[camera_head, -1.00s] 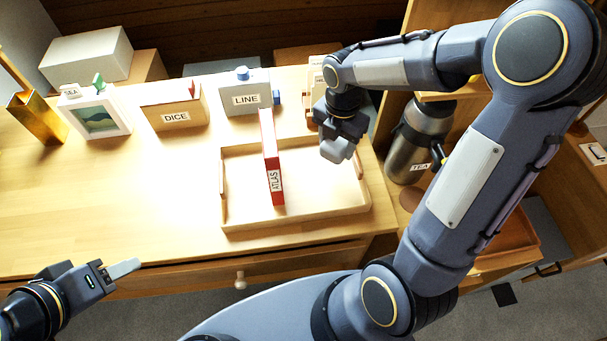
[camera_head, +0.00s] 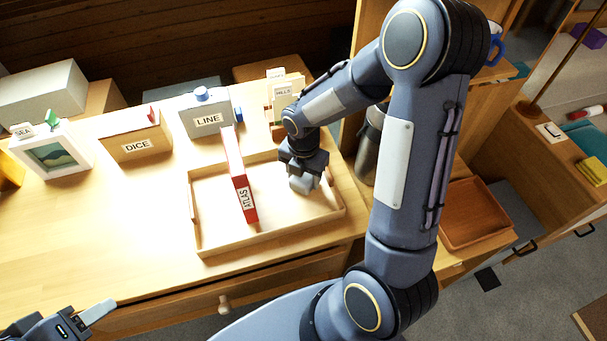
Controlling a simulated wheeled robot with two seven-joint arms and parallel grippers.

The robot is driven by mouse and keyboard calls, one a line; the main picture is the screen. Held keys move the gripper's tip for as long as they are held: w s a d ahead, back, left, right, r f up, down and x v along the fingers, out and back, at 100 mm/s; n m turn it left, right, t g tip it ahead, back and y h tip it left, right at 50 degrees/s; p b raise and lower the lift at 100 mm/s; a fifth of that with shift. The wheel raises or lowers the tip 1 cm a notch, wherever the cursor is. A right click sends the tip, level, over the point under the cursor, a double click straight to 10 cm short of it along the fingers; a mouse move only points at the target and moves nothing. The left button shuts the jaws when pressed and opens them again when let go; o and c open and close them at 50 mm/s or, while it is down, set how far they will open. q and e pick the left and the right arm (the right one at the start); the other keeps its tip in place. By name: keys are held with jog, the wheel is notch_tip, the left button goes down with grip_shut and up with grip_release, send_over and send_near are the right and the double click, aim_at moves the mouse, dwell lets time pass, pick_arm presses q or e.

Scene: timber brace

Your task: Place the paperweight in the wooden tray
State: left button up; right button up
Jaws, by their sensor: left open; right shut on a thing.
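My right gripper (camera_head: 304,184) is over the right part of this tray, pointing down. My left gripper (camera_head: 98,312) is open and empty at the lower left, in front of the desk.
Boxes labelled DICE (camera_head: 136,146) and LINE (camera_head: 208,122) and a picture frame (camera_head: 55,150) stand behind the tray. A brown tray (camera_head: 474,214) and a dark flask (camera_head: 368,150) are to the right. The desk left of the light tray is clear.

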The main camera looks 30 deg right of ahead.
jog(key=o, duration=1.2)
notch_tip(320, 180, up, 11)
jog(key=p, duration=0.1)
jog(key=shift+s+a+r+m+t+y, duration=0.8)
jog(key=shift+s+r+m, duration=0.5)
jog(key=shift+s+m, duration=2.3)
jog(key=shift+s+a+r+m+t+y, duration=0.45)
jog(key=shift+s+a+r+m+t, duration=1.15)
jog(key=shift+m, duration=3.55)
jog(key=shift+s+a+r+m+t+y, duration=0.15)
jog(key=shift+s+r+m+t+y, duration=0.5)
jog(key=shift+s+m, duration=3.15)
jog(key=shift+w+r+m+g, duration=0.25)
jog(key=shift+w+r+m, duration=0.15)
jog(key=shift+w+m, duration=0.2)
